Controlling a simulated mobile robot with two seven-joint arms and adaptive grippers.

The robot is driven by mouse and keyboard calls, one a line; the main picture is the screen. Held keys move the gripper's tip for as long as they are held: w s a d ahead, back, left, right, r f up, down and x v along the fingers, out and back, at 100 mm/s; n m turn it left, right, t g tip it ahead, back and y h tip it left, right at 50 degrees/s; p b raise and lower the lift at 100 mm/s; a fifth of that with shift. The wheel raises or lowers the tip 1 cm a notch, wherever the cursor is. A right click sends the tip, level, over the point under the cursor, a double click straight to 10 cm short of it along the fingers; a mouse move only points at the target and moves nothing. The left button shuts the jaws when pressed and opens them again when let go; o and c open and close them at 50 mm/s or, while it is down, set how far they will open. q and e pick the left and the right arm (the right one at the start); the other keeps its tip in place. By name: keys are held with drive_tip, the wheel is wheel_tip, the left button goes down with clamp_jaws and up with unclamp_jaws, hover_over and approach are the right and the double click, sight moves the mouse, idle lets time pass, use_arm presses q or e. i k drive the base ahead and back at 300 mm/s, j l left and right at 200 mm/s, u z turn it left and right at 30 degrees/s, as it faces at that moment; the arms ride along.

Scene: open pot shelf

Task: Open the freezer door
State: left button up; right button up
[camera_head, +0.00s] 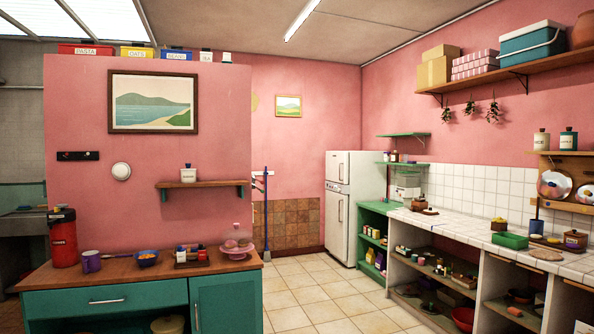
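A white two-door fridge (341,222) stands in the far corner, right of the picture's middle. The taller lower door also looks shut and has a handle. Neither of my grippers shows in the head view, and the fridge is far from the camera.
A teal cabinet with a wooden top (130,274) stands at the front left, holding a red dispenser (62,240). A long tiled counter (480,240) runs along the right wall. A green shelf unit (372,240) adjoins the fridge. The tiled floor (305,290) between them is clear.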

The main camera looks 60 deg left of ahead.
sight(337, 162)
drive_tip(key=u, duration=1.6)
drive_tip(key=i+z, duration=0.2)
drive_tip(key=i, duration=0.5)
drive_tip(key=i+z, duration=0.1)
drive_tip(key=i, duration=1.4)
drive_tip(key=i+u, duration=0.1)
drive_tip(key=i, duration=1.4)
drive_tip(key=i+u, duration=0.4)
drive_tip(key=i, duration=0.25)
drive_tip(key=i+l+u, duration=0.2)
drive_tip(key=i+u, duration=0.15)
drive_tip(key=i, duration=0.25)
drive_tip(key=i+u, duration=0.25)
drive_tip(key=i, duration=1.2)
drive_tip(key=i+z, duration=0.25)
drive_tip(key=i, duration=0.45)
drive_tip(key=i+j+z, duration=0.1)
drive_tip(key=i+z, duration=0.15)
drive_tip(key=i, duration=0.45)
